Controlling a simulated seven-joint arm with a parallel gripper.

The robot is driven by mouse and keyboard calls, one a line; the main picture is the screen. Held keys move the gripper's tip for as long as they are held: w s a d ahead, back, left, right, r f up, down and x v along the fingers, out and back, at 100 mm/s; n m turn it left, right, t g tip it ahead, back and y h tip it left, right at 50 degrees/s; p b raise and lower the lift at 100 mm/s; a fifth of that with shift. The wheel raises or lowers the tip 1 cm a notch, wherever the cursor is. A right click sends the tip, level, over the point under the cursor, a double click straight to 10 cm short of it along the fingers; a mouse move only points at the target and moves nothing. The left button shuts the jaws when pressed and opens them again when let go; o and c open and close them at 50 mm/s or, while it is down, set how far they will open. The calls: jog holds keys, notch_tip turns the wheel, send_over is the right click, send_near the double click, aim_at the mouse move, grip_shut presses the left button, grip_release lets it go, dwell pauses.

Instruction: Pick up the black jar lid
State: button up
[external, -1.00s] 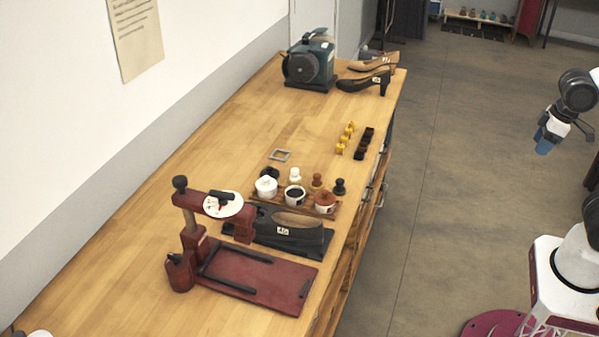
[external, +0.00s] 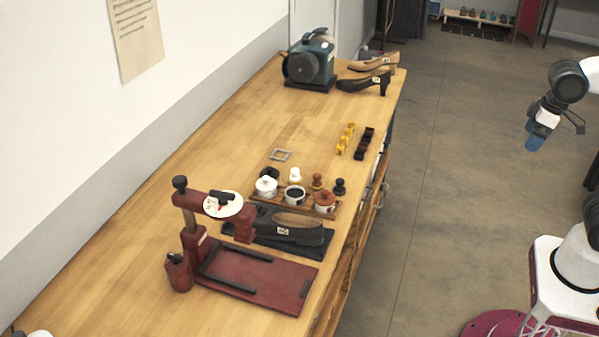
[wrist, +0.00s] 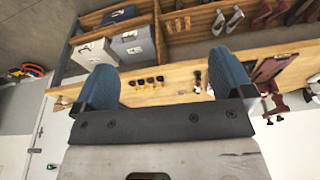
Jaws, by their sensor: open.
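A dark round piece (external: 269,173), which looks like the black jar lid, lies on the bench behind the white-lidded jar (external: 266,187); its shape is partly hidden. An open jar with black contents (external: 295,196) stands beside that jar, and a jar with a brown top (external: 325,202) is to its right. A small black knobbed piece (external: 339,187) stands behind the brown-topped jar. My gripper (external: 535,139), with blue fingers, is off the bench at the right, far from the jars. In the wrist view my gripper (wrist: 163,66) has its fingers wide apart with nothing held.
Open floor (external: 440,190) lies between bench and arm.

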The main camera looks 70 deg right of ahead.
jog(key=w+a+r+m, duration=0.1)
jog(key=w+r+m, duration=0.15)
jog(key=w, duration=0.75)
jog(key=w+r+m, duration=0.1)
jog(key=w+r, duration=0.2)
jog(key=w, duration=0.8)
jog(key=m+g, duration=0.3)
jog(key=m, duration=0.8)
send_over(267, 168)
jog(key=shift+n, duration=0.25)
jog(key=f, duration=2.4)
jog(key=shift+s, duration=0.35)
jog(key=shift+w+f, duration=0.3)
jog(key=shift+f, duration=1.3)
jog(key=shift+f, duration=0.15)
